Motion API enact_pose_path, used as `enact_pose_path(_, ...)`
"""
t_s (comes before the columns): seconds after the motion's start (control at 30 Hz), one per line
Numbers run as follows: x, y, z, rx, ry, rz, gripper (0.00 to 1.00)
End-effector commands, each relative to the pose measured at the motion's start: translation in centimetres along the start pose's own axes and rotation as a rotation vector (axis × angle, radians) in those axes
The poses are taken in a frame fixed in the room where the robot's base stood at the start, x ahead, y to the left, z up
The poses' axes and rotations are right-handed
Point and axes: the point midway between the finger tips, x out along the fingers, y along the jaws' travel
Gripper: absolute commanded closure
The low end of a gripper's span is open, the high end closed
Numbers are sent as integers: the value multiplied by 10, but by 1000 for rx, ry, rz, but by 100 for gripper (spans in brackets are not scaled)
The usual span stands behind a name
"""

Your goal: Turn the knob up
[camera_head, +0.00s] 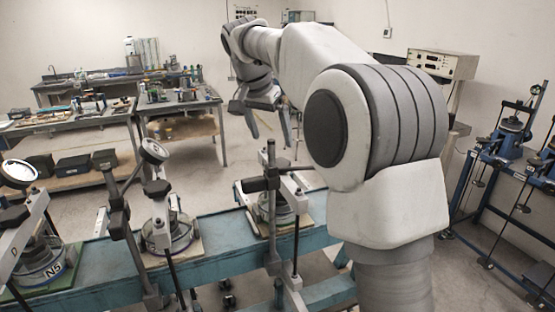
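My gripper (271,132) hangs from my arm at the upper middle, fingers pointing down. Its two dark fingers stand apart with nothing seen between them. It shows above the rightmost lever frame (270,184), which has dark clamp blocks on an upright post and a round cell at its base. I cannot tell whether they touch. No single knob stands out clearly. Small knobs or dials seem to sit on the front of a pale instrument box (443,64) at the upper right, too small to make out.
More lever frames with round dial gauges (154,151) and cells stand on the long blue bench (222,238). Cluttered workbenches (178,103) stand behind at the left. Blue machines (507,140) line the right wall. My arm hides part of the bench's right end. Open floor lies between the benches.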

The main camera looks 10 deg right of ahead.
Motion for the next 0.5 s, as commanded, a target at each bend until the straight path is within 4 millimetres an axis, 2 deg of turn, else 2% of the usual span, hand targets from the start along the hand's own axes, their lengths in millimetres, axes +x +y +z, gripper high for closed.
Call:
enact_pose_path(0.1, 27, 1, 0, 0, -4, 4, 0)
enact_pose_path(0.3, 64, 0, 0, 0, -3, 2, 0)
enact_pose_path(0.5, 83, 0, 0, 0, -1, 0, 0)
